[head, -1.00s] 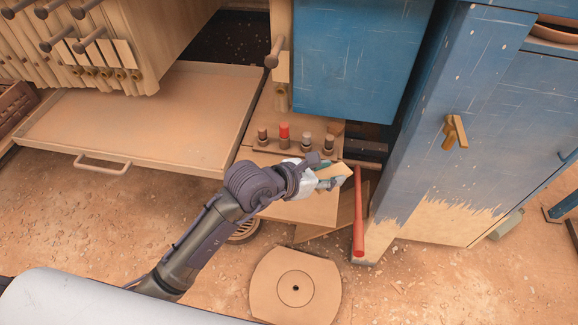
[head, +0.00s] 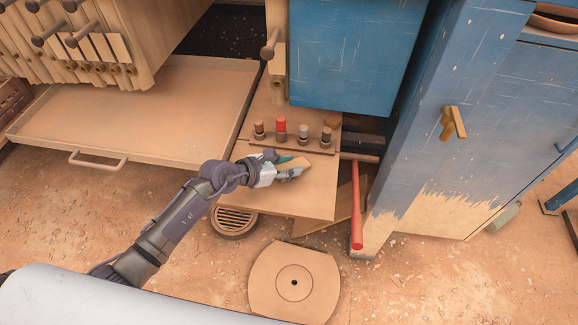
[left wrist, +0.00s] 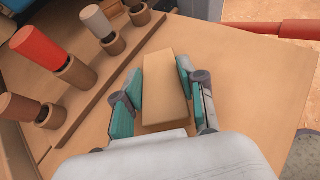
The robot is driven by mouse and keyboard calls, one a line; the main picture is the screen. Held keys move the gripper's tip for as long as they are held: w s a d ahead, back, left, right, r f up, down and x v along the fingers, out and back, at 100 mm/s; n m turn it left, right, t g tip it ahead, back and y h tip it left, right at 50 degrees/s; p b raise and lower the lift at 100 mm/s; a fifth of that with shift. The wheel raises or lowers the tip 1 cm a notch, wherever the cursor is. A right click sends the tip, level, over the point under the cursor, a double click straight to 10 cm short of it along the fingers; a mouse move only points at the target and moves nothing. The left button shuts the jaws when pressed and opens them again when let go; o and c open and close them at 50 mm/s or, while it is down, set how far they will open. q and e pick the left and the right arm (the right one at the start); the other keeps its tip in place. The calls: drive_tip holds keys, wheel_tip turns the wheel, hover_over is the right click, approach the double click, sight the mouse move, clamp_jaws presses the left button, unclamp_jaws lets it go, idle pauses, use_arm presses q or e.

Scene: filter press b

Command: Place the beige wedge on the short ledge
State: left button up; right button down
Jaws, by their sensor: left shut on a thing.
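The beige wedge (head: 294,164) is between the fingers of my left gripper (head: 282,166). The left wrist view shows the wedge (left wrist: 166,88) lengthwise between the teal finger pads of the left gripper (left wrist: 160,92), which is shut on it. Both are over the short ledge (head: 300,201), the wooden shelf in front of the blue box. Whether the wedge touches the ledge I cannot tell. The ledge fills much of the left wrist view (left wrist: 245,85). My right gripper is not in view.
A rack of several capped pegs, one red (head: 281,125), stands along the back of the ledge. A red-handled tool (head: 357,205) is at the ledge's right, beside the blue cabinet (head: 470,130). A wide tray (head: 140,115) lies left. A round drain grate (head: 234,221) is below.

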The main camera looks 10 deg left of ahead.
use_arm(q)
drive_tip(key=shift+f, duration=0.25)
drive_tip(key=o, duration=1)
drive_tip(key=shift+o, duration=0.2)
drive_tip(key=shift+r, duration=0.15)
drive_tip(key=v, duration=1)
drive_tip(key=shift+s+a, duration=0.2)
drive_tip(key=shift+s, duration=0.1)
drive_tip(key=shift+s+a+r, duration=0.35)
drive_tip(key=shift+s+a, duration=0.05)
